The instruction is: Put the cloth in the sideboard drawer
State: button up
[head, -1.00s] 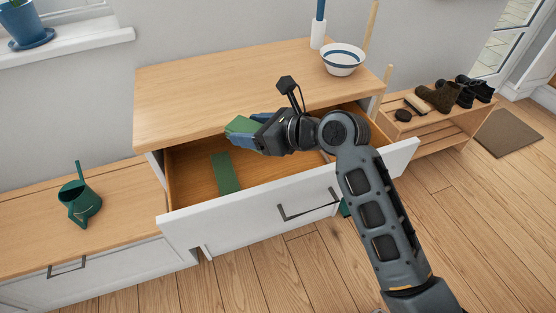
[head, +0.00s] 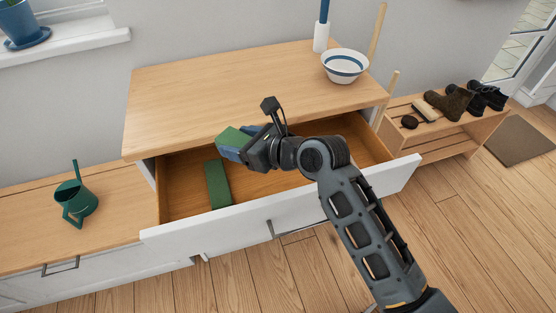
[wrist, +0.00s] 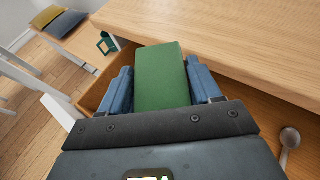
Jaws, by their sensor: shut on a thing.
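The cloth (wrist: 162,78) is a green, folded, block-like bundle between the two blue fingers of my gripper (wrist: 160,88). In the head view the cloth (head: 232,137) shows at the tip of my gripper (head: 240,146), over the back left part of the open drawer. My gripper is shut on it. The sideboard drawer (head: 290,222) is pulled well out, with a white front and wooden inside. The cloth appears above the drawer floor, close to the front edge of the sideboard top (head: 230,90).
A dark green flat-looking item (head: 218,185) lies in the drawer's left part. A spoon (wrist: 289,143) lies in the drawer in the wrist view. A striped bowl (head: 345,67) stands on the top's right end. A watering can (head: 76,198) stands on the lower cabinet at left.

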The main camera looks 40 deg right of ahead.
aim_at(250, 184)
jog(key=l, duration=1.05)
jog(key=k+l, duration=0.15)
jog(key=l, duration=0.85)
jog(key=l+u, duration=0.1)
jog(key=l, duration=0.95)
